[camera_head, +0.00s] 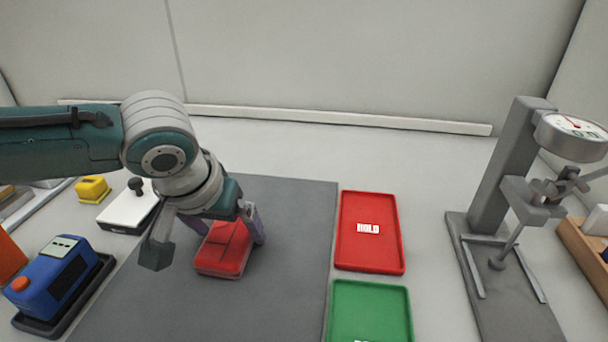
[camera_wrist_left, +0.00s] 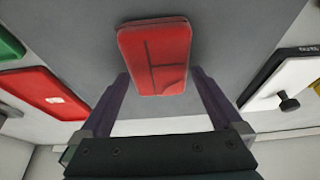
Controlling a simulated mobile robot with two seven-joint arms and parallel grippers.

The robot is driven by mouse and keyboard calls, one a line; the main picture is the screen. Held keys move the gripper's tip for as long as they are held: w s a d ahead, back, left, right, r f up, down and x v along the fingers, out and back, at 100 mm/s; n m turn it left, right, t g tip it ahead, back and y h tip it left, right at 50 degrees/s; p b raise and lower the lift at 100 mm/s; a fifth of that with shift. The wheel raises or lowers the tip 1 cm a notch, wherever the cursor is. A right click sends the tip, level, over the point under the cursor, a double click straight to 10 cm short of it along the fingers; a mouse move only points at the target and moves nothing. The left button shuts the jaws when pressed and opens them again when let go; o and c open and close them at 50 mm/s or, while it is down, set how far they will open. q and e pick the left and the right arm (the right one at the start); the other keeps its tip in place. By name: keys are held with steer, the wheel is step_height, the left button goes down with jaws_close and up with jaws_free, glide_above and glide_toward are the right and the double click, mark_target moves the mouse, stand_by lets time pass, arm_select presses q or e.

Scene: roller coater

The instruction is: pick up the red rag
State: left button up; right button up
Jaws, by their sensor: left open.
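The red rag (camera_head: 224,250) is a folded, block-like red cloth lying on the grey mat (camera_head: 290,225). In the left wrist view the rag (camera_wrist_left: 155,55) shows seam-like lines on its top, and its near end reaches between my fingers. My left gripper (camera_head: 222,235) is open and points down over the rag, with a finger on either side. The same gripper (camera_wrist_left: 163,85) shows its two purple fingers apart in the left wrist view. I cannot tell whether the fingers touch the rag. My right gripper is not in view.
A red tray (camera_head: 390,251) marked HOLD and a green tray (camera_head: 345,310) lie right of the mat. A dial gauge stand (camera_head: 495,190) is at the right. A blue device (camera_head: 52,290), a white plate with a knob (camera_head: 122,217) and a yellow block (camera_head: 92,188) are at the left.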

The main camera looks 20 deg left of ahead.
arm_select(q)
steer(key=shift+f, duration=0.25)
stand_by(0.5)
steer(key=c, duration=1.3)
steer(key=shift+o, duration=0.2)
steer(key=shift+r, duration=0.15)
